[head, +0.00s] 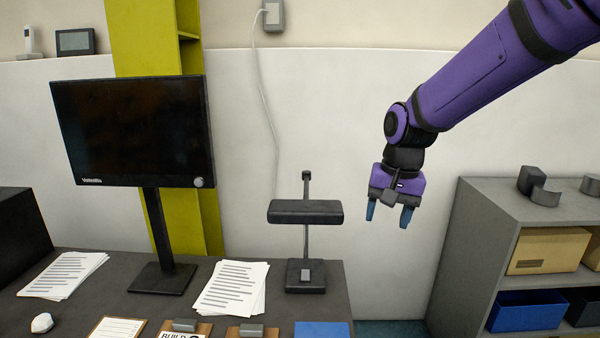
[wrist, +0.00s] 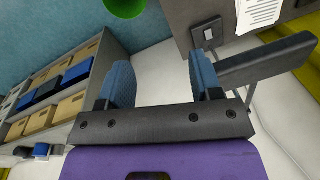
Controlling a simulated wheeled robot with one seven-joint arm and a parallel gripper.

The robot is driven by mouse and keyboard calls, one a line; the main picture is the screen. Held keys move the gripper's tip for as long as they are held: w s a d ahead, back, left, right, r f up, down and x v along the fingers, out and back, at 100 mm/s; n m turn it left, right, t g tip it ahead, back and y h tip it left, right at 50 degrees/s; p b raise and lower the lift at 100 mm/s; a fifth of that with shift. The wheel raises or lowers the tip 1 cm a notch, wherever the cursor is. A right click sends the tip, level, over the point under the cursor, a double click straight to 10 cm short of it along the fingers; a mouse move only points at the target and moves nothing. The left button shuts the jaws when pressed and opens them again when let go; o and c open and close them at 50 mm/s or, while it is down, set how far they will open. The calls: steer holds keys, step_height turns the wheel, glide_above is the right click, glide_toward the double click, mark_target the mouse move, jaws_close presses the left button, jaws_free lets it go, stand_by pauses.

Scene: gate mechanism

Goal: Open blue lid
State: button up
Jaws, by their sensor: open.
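A flat blue surface (head: 322,329) shows at the front edge of the desk in the head view, cut off by the frame; I cannot tell whether it is the blue lid. My gripper (head: 388,213) is open and empty, pointing down in the air between the desk and the shelf. It is above and to the right of the blue surface, well apart from it. The wrist view shows its two blue fingers (wrist: 160,78) spread with nothing between them.
A black stand with a horizontal bar (head: 305,212) rises from the dark desk (head: 110,288), left of my gripper. A monitor (head: 135,130) and papers (head: 232,289) are on the desk. A grey shelf (head: 480,215) with a blue bin (head: 525,312) stands right. A green round object (wrist: 125,7) shows in the wrist view.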

steer(key=s+d+r+n+t, duration=0.1)
steer(key=s+d+r, duration=0.25)
steer(key=s, duration=0.45)
steer(key=s+d+r+n+t+h, duration=0.1)
steer(key=s+d+r+t, duration=0.15)
steer(key=s+d, duration=0.4)
steer(key=s+d+r+n+t, duration=0.1)
steer(key=s+d+r, duration=0.2)
steer(key=s, duration=0.6)
steer(key=w+a+f+n+g+y, duration=0.1)
steer(key=w+a+f+n+g, duration=0.1)
steer(key=w+a+f, duration=0.5)
steer(key=w+a+f+n+g, duration=0.15)
steer(key=w+a+f, duration=0.25)
steer(key=w, duration=0.5)
steer(key=w+a+f+n, duration=0.1)
steer(key=a+f, duration=0.3)
steer(key=f, duration=0.7)
steer(key=w+a+f+n+g, duration=0.1)
steer(key=a+f, duration=0.4)
steer(key=f, duration=0.7)
steer(key=w+a+f+n+h, duration=0.1)
steer(key=a+f+n, duration=0.2)
steer(key=f, duration=0.9)
steer(key=shift+a+f+g, duration=0.15)
steer(key=shift+a+g, duration=0.25)
steer(key=shift+a, duration=0.35)
